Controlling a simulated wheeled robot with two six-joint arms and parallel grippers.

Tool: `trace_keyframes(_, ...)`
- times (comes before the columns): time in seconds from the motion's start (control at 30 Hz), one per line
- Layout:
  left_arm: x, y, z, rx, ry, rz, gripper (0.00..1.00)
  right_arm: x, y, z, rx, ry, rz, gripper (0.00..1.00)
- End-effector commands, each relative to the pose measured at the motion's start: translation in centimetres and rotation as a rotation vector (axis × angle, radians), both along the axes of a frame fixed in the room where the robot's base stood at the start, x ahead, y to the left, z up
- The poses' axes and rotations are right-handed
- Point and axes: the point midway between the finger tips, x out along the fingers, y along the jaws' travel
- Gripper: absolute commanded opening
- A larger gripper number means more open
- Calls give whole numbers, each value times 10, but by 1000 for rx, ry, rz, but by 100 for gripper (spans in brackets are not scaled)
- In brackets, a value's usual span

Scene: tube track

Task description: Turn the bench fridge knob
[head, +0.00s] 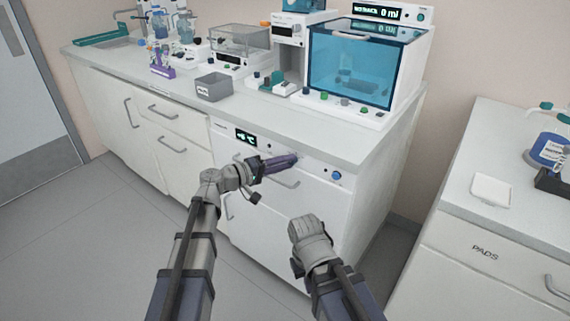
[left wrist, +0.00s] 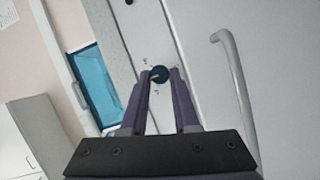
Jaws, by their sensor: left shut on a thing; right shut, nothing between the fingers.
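The bench fridge has a white front with a lit temperature display (head: 245,136) under the counter. My left gripper (head: 295,157) reaches to this front, right of the display. In the left wrist view its purple fingers (left wrist: 160,77) are shut on a round dark blue knob (left wrist: 160,74) with a light pointer line. Small marks sit on the panel around the knob. In the head view the fingers hide this knob.
A blue knob (head: 336,175) sits farther right on the white front. A bar handle (head: 282,181) is below the left gripper. The counter above carries a grey bin (head: 213,88) and a blue-windowed machine (head: 362,68). A side counter (head: 520,222) stands at right.

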Motion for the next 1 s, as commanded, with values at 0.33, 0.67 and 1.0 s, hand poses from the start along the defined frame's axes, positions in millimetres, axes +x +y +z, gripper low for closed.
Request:
trace_keyframes(0.33,0,0,-1,3,0,-1,37,0,0,0,0,0,0,0)
trace_keyframes(0.67,0,0,0,1,0,0,59,0,0,0,0,0,0,0)
trace_keyframes(1.0,-16,24,4,1,-1,3,59,0,0,4,0,0,0,0)
